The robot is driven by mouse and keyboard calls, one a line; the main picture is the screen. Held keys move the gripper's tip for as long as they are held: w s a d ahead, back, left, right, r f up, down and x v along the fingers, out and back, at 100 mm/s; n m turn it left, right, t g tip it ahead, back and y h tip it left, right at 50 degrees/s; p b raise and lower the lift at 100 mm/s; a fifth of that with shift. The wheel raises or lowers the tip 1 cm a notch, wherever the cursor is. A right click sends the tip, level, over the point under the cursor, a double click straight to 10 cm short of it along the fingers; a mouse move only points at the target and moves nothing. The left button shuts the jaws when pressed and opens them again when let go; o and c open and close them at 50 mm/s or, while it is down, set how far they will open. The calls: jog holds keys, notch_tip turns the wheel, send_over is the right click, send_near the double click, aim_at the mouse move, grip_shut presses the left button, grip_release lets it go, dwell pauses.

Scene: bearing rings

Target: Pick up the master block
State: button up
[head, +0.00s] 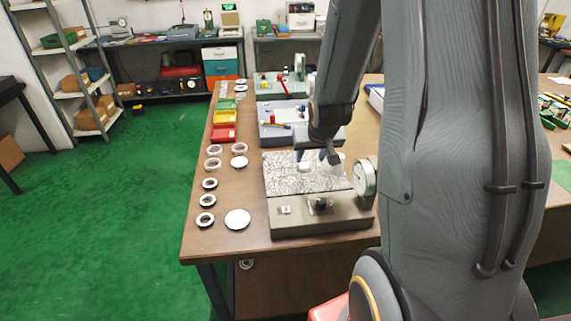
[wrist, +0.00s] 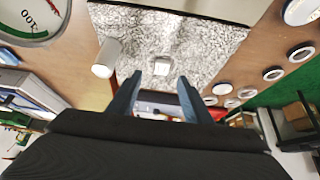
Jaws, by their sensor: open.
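A small pale metal block, apparently the master block (wrist: 162,66), rests on the speckled grey plate (wrist: 210,45). In the head view the plate (head: 283,178) is the top of the gauge stand, and the block is hard to make out under my gripper. My gripper (wrist: 160,79) is open and empty, pointing down above the plate. In the wrist view the block shows just beyond and between the two fingertips, with no visible contact. In the head view my gripper (head: 320,157) partly covers the plate's far side.
A white cylinder (wrist: 107,57) stands close beside the block. A dial gauge (head: 365,178) stands at the plate's right edge. Bearing rings (head: 205,220) and a white disc (head: 237,219) lie on the table at left.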

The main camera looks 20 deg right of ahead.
aim_at(304, 166)
jog(key=shift+w+d+f, duration=0.2)
jog(key=shift+w+f, duration=0.05)
jog(key=shift+w, duration=0.2)
jog(key=shift+a+p+x, duration=0.15)
jog(key=shift+p+x, duration=0.45)
jog(key=shift+x, duration=1.2)
jog(key=shift+a+p+x, duration=0.2)
jog(key=shift+p+x, duration=0.35)
jog(key=shift+x, duration=1.2)
jog(key=shift+c, duration=0.2)
grip_shut()
